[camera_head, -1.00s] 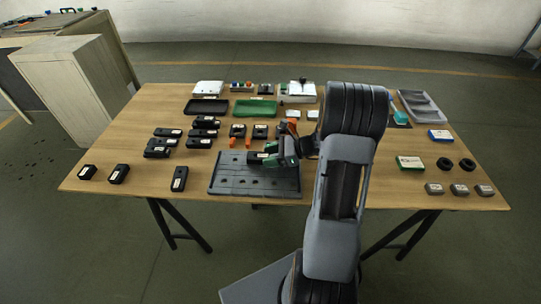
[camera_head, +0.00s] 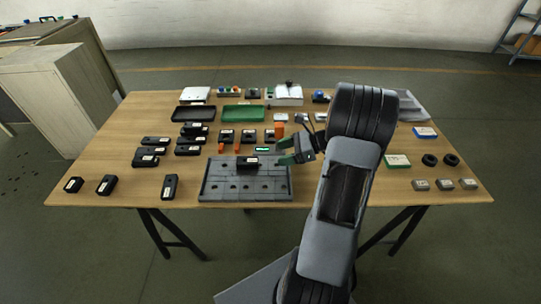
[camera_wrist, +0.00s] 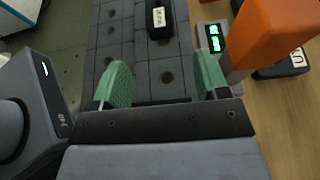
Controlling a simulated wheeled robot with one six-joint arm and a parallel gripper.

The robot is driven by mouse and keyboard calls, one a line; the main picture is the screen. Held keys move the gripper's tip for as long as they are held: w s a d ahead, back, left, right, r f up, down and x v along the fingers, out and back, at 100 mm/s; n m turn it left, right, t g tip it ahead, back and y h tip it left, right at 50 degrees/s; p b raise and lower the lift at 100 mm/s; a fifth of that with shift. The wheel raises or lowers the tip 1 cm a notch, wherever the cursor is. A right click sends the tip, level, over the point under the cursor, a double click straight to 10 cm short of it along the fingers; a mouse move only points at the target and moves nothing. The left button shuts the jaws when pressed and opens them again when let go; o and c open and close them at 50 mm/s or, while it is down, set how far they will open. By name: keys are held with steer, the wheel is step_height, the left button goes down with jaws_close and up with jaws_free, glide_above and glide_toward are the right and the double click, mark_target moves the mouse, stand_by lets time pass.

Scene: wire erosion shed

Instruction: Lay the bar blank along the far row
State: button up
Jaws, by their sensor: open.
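The bar blank (camera_head: 248,162), a black block with a white label, lies flat on the grey holed plate (camera_head: 212,190). It lies lengthwise left to right along the plate's far row. In the wrist view the blank (camera_wrist: 160,28) is at the top, beyond the fingertips, partly cut off by the frame; the plate (camera_wrist: 112,40) runs below it.
A small green-lit display (camera_head: 262,149) sits behind the plate's far edge. Orange uprights (camera_head: 279,130) stand close behind, one looming large near my right pad (camera_wrist: 275,35). Several black blocks (camera_head: 146,160) lie left of the plate. Black (camera_head: 193,114) and green trays (camera_head: 243,113) are farther back.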

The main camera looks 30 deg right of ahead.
steer(key=shift+v, duration=1.1)
steer(key=shift+s+r, duration=0.15)
steer(key=s+a+r+n+g+h, duration=0.2)
steer(key=s+a+n+h, duration=0.3)
steer(key=a+n, duration=0.4)
steer(key=s+a+r+n+g+h, duration=0.1)
steer(key=s+a+r+n+h, duration=0.2)
steer(key=a+n, duration=0.6)
steer(key=shift+s+r+n+g+h, duration=0.4)
steer(key=shift+s+n+h, duration=1.15)
steer(key=shift+n, duration=1.35)
steer(key=shift+w+a+h, duration=0.15)
steer(key=shift+w+h, duration=0.1)
steer(key=shift+w, duration=0.05)
